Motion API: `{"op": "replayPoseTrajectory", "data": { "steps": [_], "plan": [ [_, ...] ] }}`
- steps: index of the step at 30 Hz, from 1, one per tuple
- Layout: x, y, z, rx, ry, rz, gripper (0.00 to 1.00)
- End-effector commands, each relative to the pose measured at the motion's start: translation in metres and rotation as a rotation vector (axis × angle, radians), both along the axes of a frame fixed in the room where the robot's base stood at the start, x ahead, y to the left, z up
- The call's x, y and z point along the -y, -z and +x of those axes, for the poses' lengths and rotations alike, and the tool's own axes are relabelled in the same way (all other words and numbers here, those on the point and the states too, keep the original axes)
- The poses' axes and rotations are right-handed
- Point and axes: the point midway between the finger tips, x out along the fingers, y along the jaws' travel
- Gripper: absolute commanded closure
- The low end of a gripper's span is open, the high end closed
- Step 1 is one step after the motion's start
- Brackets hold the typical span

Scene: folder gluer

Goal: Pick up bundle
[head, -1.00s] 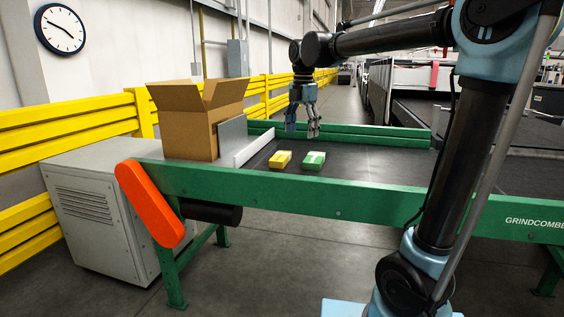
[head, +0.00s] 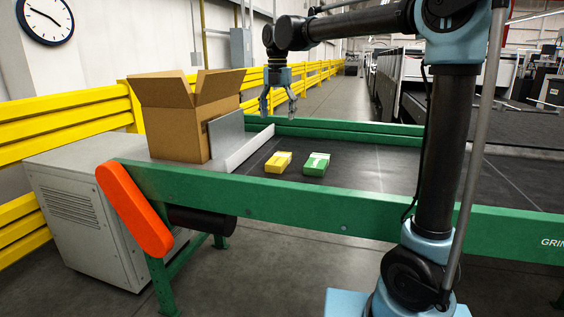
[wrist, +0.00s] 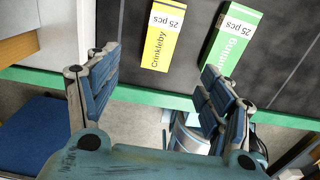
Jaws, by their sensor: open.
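Two bundles lie side by side on the dark conveyor belt (head: 345,174). The yellow bundle (head: 278,163) is on the left and the green bundle (head: 316,165) on the right. In the wrist view the yellow bundle (wrist: 163,38) has a white "25 pcs" label and reads "Crinkleby"; the green bundle (wrist: 228,42) has a similar label and its name is partly hidden by a finger. My gripper (head: 278,110) is open and empty, pointing down, above the belt's far side beyond the bundles. In the wrist view my gripper (wrist: 160,85) has its fingers wide apart, touching neither bundle.
An open cardboard box (head: 178,125) stands at the belt's left end behind a grey plate (head: 227,134) and a white rail (head: 249,149). Green side rails (head: 330,210) edge the belt. Yellow barriers (head: 60,125) run behind. The belt right of the bundles is clear.

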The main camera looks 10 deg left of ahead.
Motion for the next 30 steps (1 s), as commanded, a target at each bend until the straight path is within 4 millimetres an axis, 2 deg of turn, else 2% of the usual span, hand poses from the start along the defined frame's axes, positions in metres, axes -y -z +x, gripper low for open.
{"op": "replayPoseTrajectory", "data": {
  "steps": [18,30],
  "plan": [
    [0.005,0.1,0.003,0.0,0.009,0.0,0.27],
    [0.006,0.13,0.002,0.0,0.009,0.0,0.27]
  ]
}}
